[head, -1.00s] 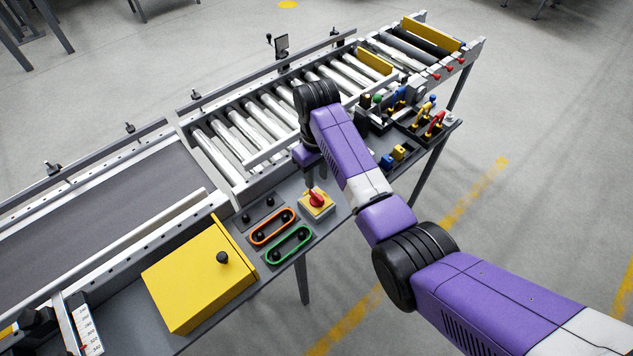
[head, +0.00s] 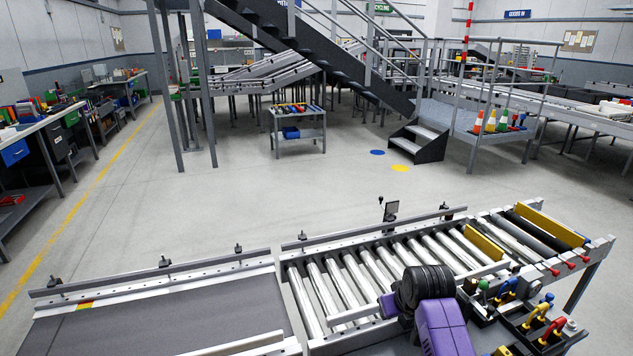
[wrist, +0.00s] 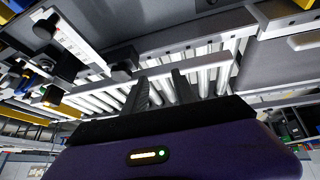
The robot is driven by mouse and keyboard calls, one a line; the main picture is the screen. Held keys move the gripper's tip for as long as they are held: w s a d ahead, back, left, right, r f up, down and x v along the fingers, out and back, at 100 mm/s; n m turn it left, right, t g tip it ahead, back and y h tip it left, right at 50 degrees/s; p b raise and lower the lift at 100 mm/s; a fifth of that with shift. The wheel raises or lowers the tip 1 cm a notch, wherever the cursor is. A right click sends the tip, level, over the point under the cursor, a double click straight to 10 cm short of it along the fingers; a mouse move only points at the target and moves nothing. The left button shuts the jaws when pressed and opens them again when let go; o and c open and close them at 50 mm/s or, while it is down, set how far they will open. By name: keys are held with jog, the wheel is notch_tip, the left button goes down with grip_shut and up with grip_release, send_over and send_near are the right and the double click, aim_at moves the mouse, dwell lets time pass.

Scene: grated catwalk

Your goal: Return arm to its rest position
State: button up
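My arm (head: 440,322), purple with a black ribbed joint, rises from the bottom edge of the head view, in front of the roller conveyor (head: 360,262). It is bent there, and my gripper is not clearly seen in that view. In the wrist view, my gripper (wrist: 160,80) has two dark fingers with a gap between them and nothing held. Rollers show beyond the fingertips. The purple hand housing, with a small lit strip, fills the bottom of that view.
A grey belt (head: 170,325) lies left of the rollers. A tool holder with coloured handles (head: 535,325) is close at the arm's right. A small cart (head: 298,130), stairs (head: 418,140) and a left workbench (head: 60,125) stand farther back. The floor between is open.

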jog(key=s+r+m+t, duration=0.1)
jog(key=s+r+t, duration=0.1)
jog(key=s, duration=1.5)
jog(key=s+r+t+b, duration=0.1)
jog(key=s+r+t, duration=0.2)
jog(key=s, duration=1.5)
jog(key=s+r+m+t, duration=0.1)
jog(key=s+r+t, duration=0.2)
jog(key=s, duration=1.5)
jog(key=shift+d+r+m+t+b, duration=0.25)
jog(key=shift+m+t+b, duration=0.05)
jog(key=shift+t+b, duration=0.1)
jog(key=shift+s, duration=0.1)
